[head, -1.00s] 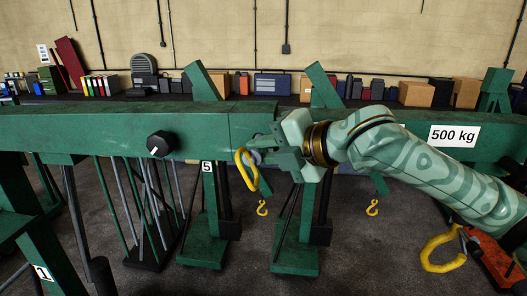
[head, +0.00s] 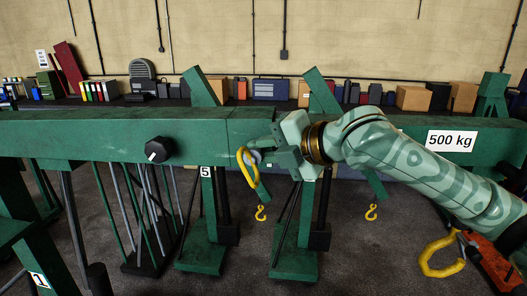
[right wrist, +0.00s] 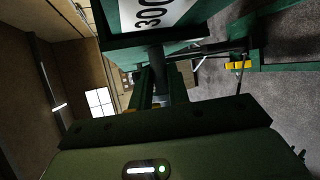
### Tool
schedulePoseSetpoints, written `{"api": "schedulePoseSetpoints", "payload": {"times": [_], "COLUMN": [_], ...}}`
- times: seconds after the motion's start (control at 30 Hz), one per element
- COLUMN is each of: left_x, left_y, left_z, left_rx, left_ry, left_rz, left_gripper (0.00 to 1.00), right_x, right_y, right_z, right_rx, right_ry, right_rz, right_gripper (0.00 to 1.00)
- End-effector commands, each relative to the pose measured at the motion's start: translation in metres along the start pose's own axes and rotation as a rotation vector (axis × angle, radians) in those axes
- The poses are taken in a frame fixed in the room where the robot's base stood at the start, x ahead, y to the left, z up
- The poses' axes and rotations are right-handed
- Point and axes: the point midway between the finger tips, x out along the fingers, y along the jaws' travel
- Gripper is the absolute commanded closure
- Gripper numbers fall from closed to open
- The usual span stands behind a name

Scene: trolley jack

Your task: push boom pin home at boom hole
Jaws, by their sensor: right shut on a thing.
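The green boom (head: 80,138) runs across the head view, with a joint near its middle. My right gripper (head: 270,150) is at that joint, in front of the boom's face, shut on the boom pin. The pin shows as a yellow ring (head: 246,170) with a small grey part beside the fingers. The boom hole is hidden behind the gripper and pin, so I cannot tell how deep the pin sits. In the right wrist view, the dark fingers reach toward a green beam marked 300 (right wrist: 145,40); the pin is not clear there. My left gripper is not in view.
A black knob (head: 158,150) sticks out of the boom to the left. Yellow hooks (head: 260,213) hang below. Green stands (head: 208,255) rise from the floor. Another yellow ring (head: 440,256) is at lower right, near an orange part (head: 492,265). A cluttered shelf lines the back wall.

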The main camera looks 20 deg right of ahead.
Motion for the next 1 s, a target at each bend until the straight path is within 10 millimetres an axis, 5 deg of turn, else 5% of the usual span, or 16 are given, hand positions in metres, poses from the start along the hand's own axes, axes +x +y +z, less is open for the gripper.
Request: {"api": "schedulePoseSetpoints", "payload": {"times": [0.7, 0.73, 0.8, 1.0], "left_x": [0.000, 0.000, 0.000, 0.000], "left_y": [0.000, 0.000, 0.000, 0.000], "left_z": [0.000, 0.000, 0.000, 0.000], "left_rx": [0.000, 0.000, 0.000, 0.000], "left_ry": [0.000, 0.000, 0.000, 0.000], "left_rz": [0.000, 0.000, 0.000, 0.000], "left_gripper": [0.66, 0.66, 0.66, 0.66], "right_x": [0.008, 0.008, 0.008, 0.008], "right_y": [0.001, 0.001, 0.001, 0.000], "right_z": [0.016, 0.016, 0.016, 0.016], "right_rx": [0.001, 0.001, 0.001, 0.001], "right_ry": [0.000, 0.000, 0.000, 0.000], "right_rz": [0.002, 0.002, 0.002, 0.001], "right_gripper": [1.00, 0.77, 0.58, 0.57]}}
